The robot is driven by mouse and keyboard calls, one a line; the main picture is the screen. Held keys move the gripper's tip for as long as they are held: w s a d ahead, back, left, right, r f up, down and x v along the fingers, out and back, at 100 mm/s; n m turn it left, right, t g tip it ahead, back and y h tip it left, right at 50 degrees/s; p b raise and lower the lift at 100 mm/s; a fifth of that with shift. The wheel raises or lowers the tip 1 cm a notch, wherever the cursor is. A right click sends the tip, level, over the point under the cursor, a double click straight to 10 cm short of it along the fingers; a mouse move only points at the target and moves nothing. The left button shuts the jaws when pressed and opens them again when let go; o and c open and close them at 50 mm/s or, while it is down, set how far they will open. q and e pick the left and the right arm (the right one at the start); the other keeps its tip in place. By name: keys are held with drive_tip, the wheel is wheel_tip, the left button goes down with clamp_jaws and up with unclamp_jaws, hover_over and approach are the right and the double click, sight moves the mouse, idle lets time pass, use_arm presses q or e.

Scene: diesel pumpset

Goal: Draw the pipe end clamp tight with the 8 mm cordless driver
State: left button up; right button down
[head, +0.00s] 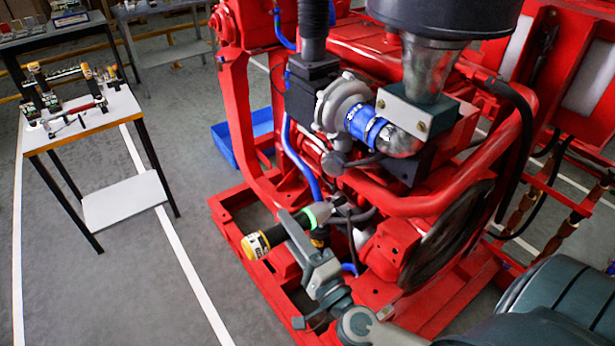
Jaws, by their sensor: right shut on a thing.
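A cordless driver (257,243), black with a yellow band at its rear end and a green ring near its nose, is held in my right gripper (303,222). The gripper is shut on its body, and grey fingers hide the middle of it. The nose points up and right toward the engine. A blue hose (364,123) with thin metal bands joins the turbo housing to a shiny metal pipe (405,140). The pipe end clamp (375,131) looks like the band at the pipe side; its screw cannot be made out. The driver is below the hose, apart from it. My left gripper is out of view.
The red engine frame (232,100) and a curved red pipe (440,205) surround the work area. A blue tray (228,148) lies on the floor behind the frame. A white-topped bench (80,125) with tools stands at left. The floor between is clear.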

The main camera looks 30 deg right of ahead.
drive_tip(key=w+d+r+p, duration=0.1)
drive_tip(key=w+d+p, duration=0.1)
drive_tip(key=w+d, duration=0.7)
drive_tip(key=shift+d+r+y+p, duration=0.25)
drive_tip(key=shift+d+y+p, duration=0.15)
drive_tip(key=shift+d, duration=0.35)
drive_tip(key=d, duration=0.2)
drive_tip(key=d+b, duration=0.1)
drive_tip(key=d, duration=0.1)
drive_tip(key=shift+w+d, duration=0.2)
drive_tip(key=shift+d, duration=0.1)
drive_tip(key=shift+p, duration=0.3)
idle(0.7)
drive_tip(key=shift+d, duration=0.45)
idle(0.5)
drive_tip(key=shift+a, duration=0.15)
idle(0.6)
